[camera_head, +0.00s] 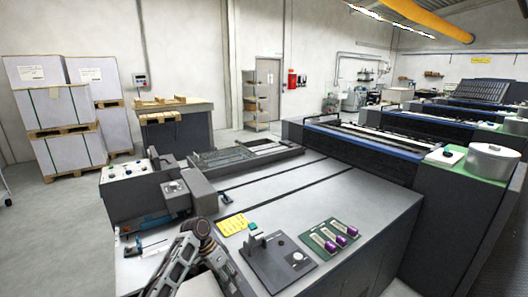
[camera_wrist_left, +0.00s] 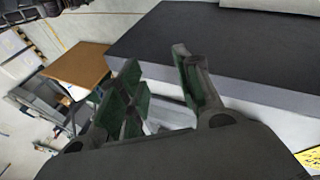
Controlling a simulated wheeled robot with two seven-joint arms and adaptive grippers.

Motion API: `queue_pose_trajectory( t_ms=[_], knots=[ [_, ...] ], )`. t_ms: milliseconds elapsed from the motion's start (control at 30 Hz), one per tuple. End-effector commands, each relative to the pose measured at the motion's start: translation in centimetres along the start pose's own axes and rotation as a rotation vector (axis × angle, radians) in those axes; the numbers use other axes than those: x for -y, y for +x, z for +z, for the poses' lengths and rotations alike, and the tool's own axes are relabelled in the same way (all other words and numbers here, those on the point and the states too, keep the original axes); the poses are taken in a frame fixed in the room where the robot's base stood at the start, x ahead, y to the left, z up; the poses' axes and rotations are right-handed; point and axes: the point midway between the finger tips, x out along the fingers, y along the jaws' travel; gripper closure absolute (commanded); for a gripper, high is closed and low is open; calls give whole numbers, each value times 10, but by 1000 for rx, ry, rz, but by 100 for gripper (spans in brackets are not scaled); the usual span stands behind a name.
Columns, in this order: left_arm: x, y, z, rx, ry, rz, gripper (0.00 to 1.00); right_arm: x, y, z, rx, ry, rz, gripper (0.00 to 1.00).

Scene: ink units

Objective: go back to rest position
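My left gripper (camera_wrist_left: 157,64) shows close up in the left wrist view. Its two green-padded fingers are apart, with nothing held between them. In the head view my left arm (camera_head: 180,264) rises from the bottom edge, over the near left part of the grey machine table (camera_head: 300,200). The fingers are hard to make out there. My right gripper is in neither view.
Near the arm are a yellow card (camera_head: 233,224), a dark plate with a lever (camera_head: 277,262) and a green tray (camera_head: 329,240) with purple-capped tubes. A control box (camera_head: 128,171) stands at the left. The table's middle is clear.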

Motion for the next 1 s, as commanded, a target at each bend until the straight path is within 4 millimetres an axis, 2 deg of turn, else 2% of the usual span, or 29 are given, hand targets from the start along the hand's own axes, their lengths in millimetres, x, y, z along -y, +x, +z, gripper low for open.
queue_pose_trajectory(
  t_ms=[100, 400, 700, 1000],
  knots=[
    [-4, 16, 15, -2, -17, -26, 66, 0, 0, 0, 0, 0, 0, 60],
    [-14, 45, 50, -15, -65, -101, 66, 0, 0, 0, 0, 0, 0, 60],
    [-26, 64, 88, -37, -117, -177, 66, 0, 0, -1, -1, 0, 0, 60],
    [-40, 72, 127, -66, -179, -257, 66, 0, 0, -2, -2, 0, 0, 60]
  ],
)
